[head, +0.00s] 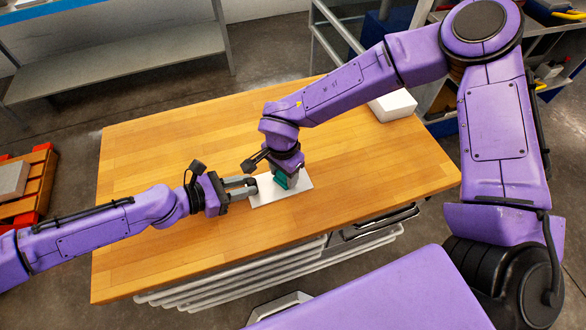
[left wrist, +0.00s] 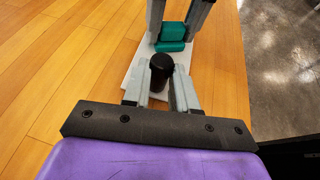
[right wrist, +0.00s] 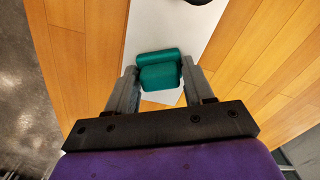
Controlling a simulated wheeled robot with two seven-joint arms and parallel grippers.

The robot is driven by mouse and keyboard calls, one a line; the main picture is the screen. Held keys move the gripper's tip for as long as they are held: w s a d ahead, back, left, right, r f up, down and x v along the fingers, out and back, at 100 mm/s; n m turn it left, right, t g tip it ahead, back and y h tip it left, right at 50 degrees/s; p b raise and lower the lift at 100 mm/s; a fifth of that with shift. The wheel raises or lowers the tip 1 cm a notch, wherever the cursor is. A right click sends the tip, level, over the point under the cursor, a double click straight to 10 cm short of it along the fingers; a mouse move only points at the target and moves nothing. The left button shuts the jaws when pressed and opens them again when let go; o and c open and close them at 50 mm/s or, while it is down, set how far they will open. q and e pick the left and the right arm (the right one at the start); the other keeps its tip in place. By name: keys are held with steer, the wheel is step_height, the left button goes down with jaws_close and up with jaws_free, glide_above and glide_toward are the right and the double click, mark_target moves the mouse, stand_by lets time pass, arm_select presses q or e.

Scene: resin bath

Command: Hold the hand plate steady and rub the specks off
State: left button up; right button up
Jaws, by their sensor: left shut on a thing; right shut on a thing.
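The hand plate (head: 303,184) is a pale, flat rectangle lying on the wooden table near its front edge. My left gripper (head: 252,186) is shut on the plate's black round knob (left wrist: 161,72) at its left end. My right gripper (head: 284,171) points down over the plate, shut on a green pad (right wrist: 159,70). The pad sits at the plate's surface; it also shows in the left wrist view (left wrist: 171,38). I can make out no specks on the visible parts of the plate (right wrist: 168,25). The area under the pad is hidden.
The wooden table (head: 150,150) is mostly bare around the plate. A white block (head: 393,106) stands at the table's back right. A red-orange pallet (head: 38,185) is on the floor at the left, and a grey shelf (head: 120,75) stands behind.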

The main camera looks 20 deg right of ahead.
steer(key=shift+a, duration=0.85)
arm_select(q)
steer(key=shift+w, duration=0.1)
arm_select(e)
step_height(320, 180, up, 2)
steer(key=shift+r, duration=3.1)
arm_select(q)
steer(key=o, duration=0.9)
